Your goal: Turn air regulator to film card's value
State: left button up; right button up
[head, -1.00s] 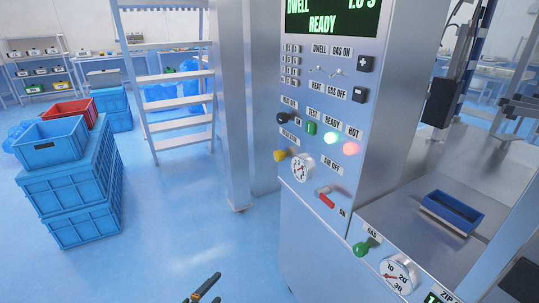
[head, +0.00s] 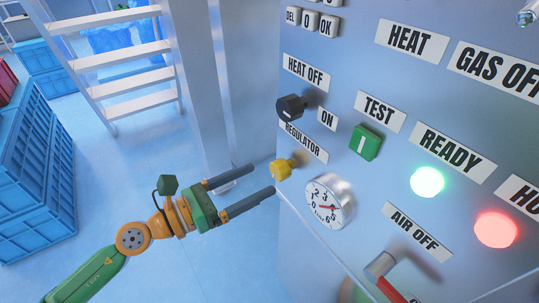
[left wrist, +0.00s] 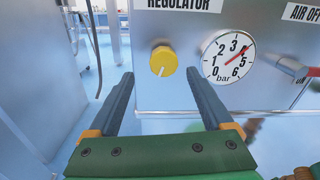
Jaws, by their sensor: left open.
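The air regulator is a yellow knob (head: 281,169) on the steel machine panel, under the REGULATOR label. In the left wrist view the knob (left wrist: 163,61) has a small pale mark pointing down. The round white pressure gauge (head: 325,203) is beside it; in the left wrist view the gauge (left wrist: 229,56) is marked in bar and its red needle points up and right, near 4. My left gripper (head: 262,179) is open and empty, its fingertips just short of the knob and apart from it. The knob lies between the fingertip lines in the left wrist view. No film card is visible.
Above the knob is a black heat switch (head: 290,108); to its right are a green TEST button (head: 365,143) and lit lamps. A red-handled air lever (head: 384,270) sits below right of the gauge. Open floor lies left of the panel.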

aim_at(275, 173)
pick_arm(q)
jog(key=x, duration=0.1)
jog(key=p+x, duration=0.1)
jog(key=x, duration=0.2)
jog(key=shift+s+d+r, duration=0.15)
jog(key=shift+d+r, duration=0.2)
jog(key=shift+d, duration=0.1)
jog(key=shift+w+d+f, duration=0.2)
jog(key=shift+w+f, duration=0.05)
jog(key=shift+w, duration=0.05)
grip_shut()
pick_arm(e)
notch_tip(275, 173, up, 2)
jog(key=shift+s+r, duration=0.15)
jog(key=shift+r, duration=0.05)
pick_arm(q)
jog(key=shift+p, duration=0.35)
pick_arm(e)
jog(key=shift+r, duration=0.1)
pick_arm(q)
jog(key=n+p, duration=0.2)
jog(key=n, duration=0.3)
jog(key=shift+s+r, duration=0.1)
jog(key=shift+r, duration=0.05)
jog(key=shift+n+p, duration=1.05)
jog(key=shift+n, duration=1.25)
pick_arm(e)
jog(key=shift+r, duration=2.1)
